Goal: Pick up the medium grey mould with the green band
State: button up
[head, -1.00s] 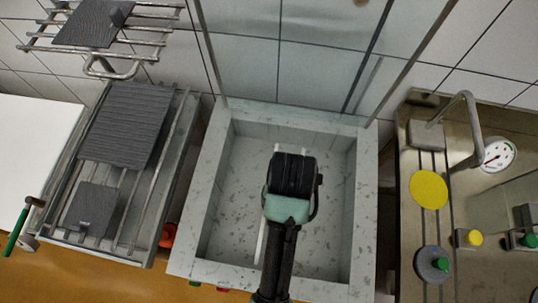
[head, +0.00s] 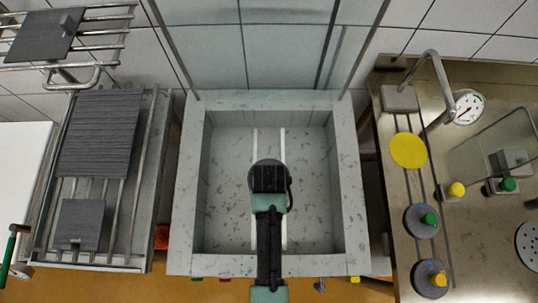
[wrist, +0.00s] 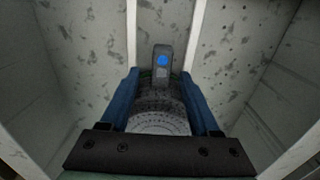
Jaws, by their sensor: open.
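On the right counter in the head view, a round grey disc with a green knob (head: 421,221) lies by another with an orange knob (head: 431,279); I cannot tell whether either is a mould. My gripper (wrist: 160,80) is open above the stone basin (head: 182,200), pointing down, its blue fingers apart. Between them in the wrist view is a grey ribbed round piece with a blue-dotted tab (wrist: 162,58); I cannot tell whether it belongs to my gripper. My arm hides the gripper's fingertips in the head view.
Two pale rails (head: 283,215) run across the basin, whose walls enclose my gripper. A rack with grey slabs (head: 97,135) stands left. On the right counter are a yellow disc (head: 408,150), a bent metal pipe (head: 432,75) and a gauge (head: 467,107).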

jog(key=shift+f, duration=0.9)
grip_shut()
dwell(0.8)
